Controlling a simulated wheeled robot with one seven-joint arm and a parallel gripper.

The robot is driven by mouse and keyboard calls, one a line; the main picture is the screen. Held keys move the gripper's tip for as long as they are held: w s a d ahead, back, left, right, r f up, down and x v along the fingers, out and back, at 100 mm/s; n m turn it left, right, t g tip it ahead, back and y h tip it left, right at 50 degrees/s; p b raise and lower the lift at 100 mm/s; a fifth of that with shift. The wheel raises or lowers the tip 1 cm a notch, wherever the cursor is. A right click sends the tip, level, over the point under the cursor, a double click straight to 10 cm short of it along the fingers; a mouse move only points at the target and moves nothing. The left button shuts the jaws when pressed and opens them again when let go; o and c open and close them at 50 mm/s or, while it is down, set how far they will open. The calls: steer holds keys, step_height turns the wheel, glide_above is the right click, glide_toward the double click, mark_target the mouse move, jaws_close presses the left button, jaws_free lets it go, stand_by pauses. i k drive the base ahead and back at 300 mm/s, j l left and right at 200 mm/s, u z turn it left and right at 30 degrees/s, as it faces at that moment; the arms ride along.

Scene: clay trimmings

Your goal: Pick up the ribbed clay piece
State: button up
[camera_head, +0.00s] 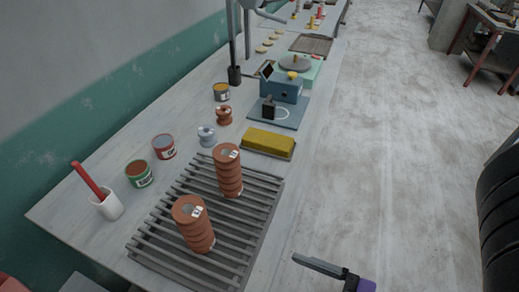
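Two ribbed terracotta-coloured clay pieces stand upright on a grey slatted rack (153,251). What looks like part of my gripper (335,272), a grey bar with a dark and purple part, shows at the bottom edge, right of the rack and clear of both pieces. The rest of it is cut off, so its opening is hidden.
A white cup with a red-handled tool (109,206), a green can (139,175) and a red can (164,147) line the wall side.

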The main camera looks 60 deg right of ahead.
mark_target(189, 212)
steer(key=k+j+u, duration=0.1)
steer(key=k+j, duration=0.3)
steer(key=k, duration=0.2)
steer(key=k+j+u, duration=0.1)
steer(key=k+j, duration=0.3)
steer(key=k, duration=0.15)
